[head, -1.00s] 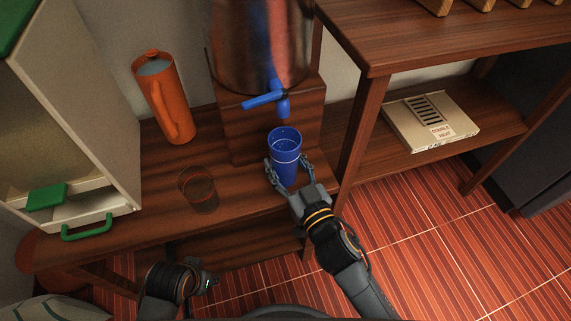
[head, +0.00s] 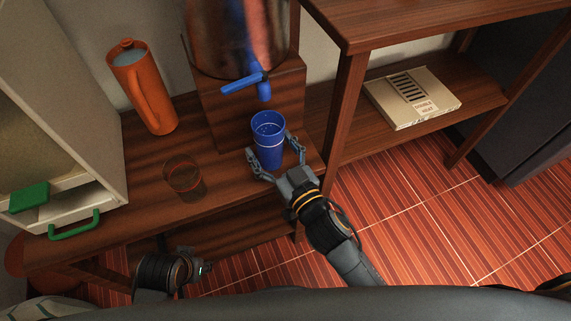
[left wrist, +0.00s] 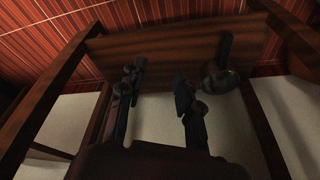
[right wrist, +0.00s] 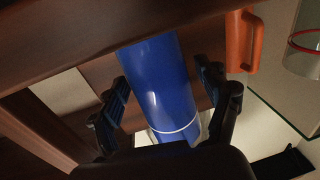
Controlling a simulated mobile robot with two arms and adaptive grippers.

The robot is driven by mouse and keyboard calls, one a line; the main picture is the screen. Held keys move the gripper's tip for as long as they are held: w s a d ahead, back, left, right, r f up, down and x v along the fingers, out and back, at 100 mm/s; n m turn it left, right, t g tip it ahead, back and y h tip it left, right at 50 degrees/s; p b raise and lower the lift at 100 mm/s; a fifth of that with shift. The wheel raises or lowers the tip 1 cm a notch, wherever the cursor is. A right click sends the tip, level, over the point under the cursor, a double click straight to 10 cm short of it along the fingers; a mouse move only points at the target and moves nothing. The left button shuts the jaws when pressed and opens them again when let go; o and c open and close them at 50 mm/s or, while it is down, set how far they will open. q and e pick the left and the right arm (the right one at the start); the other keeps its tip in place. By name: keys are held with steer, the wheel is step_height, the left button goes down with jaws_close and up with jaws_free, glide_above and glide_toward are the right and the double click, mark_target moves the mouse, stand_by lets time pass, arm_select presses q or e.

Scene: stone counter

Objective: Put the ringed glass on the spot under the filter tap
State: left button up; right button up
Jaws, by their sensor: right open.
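The blue glass (head: 268,142) with a white ring stands upright on the wooden counter, below and slightly in front of the blue tap (head: 264,88). In the right wrist view the blue glass (right wrist: 163,85) stands between my fingers, its white ring visible. My right gripper (head: 270,160) is open around the glass, with gaps at both sides. A clear glass (head: 185,178) with a reddish band near its rim stands to the left. My left gripper (head: 206,268) is low at the counter's front; in the left wrist view its fingers (left wrist: 155,90) are apart and empty.
An orange pitcher (head: 142,88) stands at the back left. The metal filter tank (head: 235,35) sits on a wooden block (head: 215,98). A pale cabinet with green handles (head: 75,224) is at left. A wooden shelf unit with a flat box (head: 412,97) is at right.

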arm_select(q)
steer(key=shift+f, duration=0.75)
arm_select(e)
steer(key=v, duration=1.2)
steer(key=d+f+m+g+h, duration=0.3)
steer(key=d+f+g+h, duration=0.35)
steer(key=d+f, duration=0.65)
steer(key=s+d+f+g+h, duration=0.1)
steer(key=s+d+f+g, duration=0.1)
steer(key=s+f+g, duration=0.4)
step_height(320, 180, down, 4)
steer(key=shift+s+r+g, duration=0.15)
steer(key=shift+s+g, duration=0.2)
steer(key=shift+s, duration=0.9)
